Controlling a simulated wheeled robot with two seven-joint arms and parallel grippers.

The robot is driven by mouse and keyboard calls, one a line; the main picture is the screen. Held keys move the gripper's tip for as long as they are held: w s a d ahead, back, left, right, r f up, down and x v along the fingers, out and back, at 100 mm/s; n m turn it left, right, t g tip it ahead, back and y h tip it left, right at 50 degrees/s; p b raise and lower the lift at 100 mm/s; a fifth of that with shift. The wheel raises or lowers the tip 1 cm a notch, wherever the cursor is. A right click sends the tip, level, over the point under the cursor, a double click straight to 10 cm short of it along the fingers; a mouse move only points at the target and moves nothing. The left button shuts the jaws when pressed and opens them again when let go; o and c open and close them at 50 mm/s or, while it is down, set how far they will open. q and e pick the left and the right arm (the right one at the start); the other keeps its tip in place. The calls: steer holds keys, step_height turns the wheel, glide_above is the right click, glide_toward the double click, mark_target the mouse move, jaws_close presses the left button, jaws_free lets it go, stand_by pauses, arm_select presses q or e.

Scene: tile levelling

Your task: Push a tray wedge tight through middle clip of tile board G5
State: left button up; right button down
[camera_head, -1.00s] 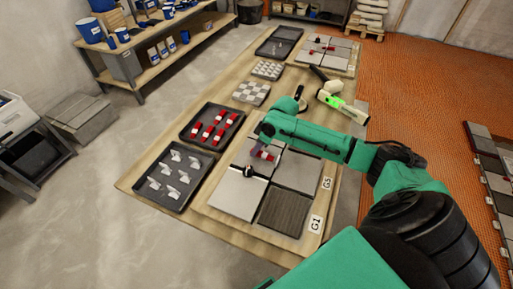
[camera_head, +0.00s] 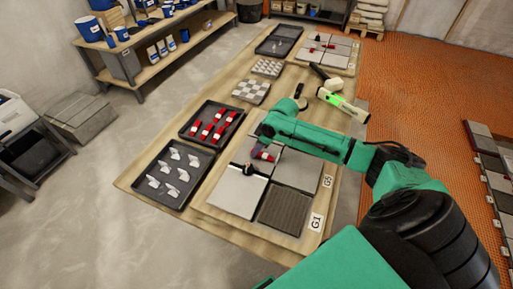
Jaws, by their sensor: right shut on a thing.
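A board with grey tiles (camera_head: 240,197) lies on the near part of the bench, with tags reading G1 (camera_head: 316,221) and G5 (camera_head: 327,182). A small black clip (camera_head: 248,169) stands at the tile joint. A red wedge with a pale part (camera_head: 265,155) is on the tiles just beyond it. My right gripper (camera_head: 256,150) is low over the joint, shut on what looks like the red wedge. The arm partly hides its fingers, so the exact contact is unclear. More red wedges lie in a dark tray (camera_head: 187,134). My left gripper is out of view.
A second dark tray (camera_head: 150,197) holds several white clips. Shelves stand at the back left.

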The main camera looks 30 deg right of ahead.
mark_target(268, 157)
steer(key=shift+s+d+p, duration=0.6)
steer(key=shift+s+p, duration=0.25)
steer(key=shift+p, duration=0.05)
steer(key=shift+s+d+p, duration=0.45)
steer(key=shift+s+p, duration=0.15)
steer(key=shift+p, duration=0.15)
steer(key=shift+s+d+p, duration=0.4)
steer(key=shift+s+p, duration=0.2)
steer(key=shift+p, duration=0.1)
stand_by(0.7)
stand_by(0.5)
steer(key=c, duration=0.6)
jaws_free()
steer(key=p+v, duration=0.2)
steer(key=v, duration=1.2)
steer(key=shift+s+r, duration=0.2)
steer(key=shift+s, duration=0.05)
steer(key=shift+d, duration=0.1)
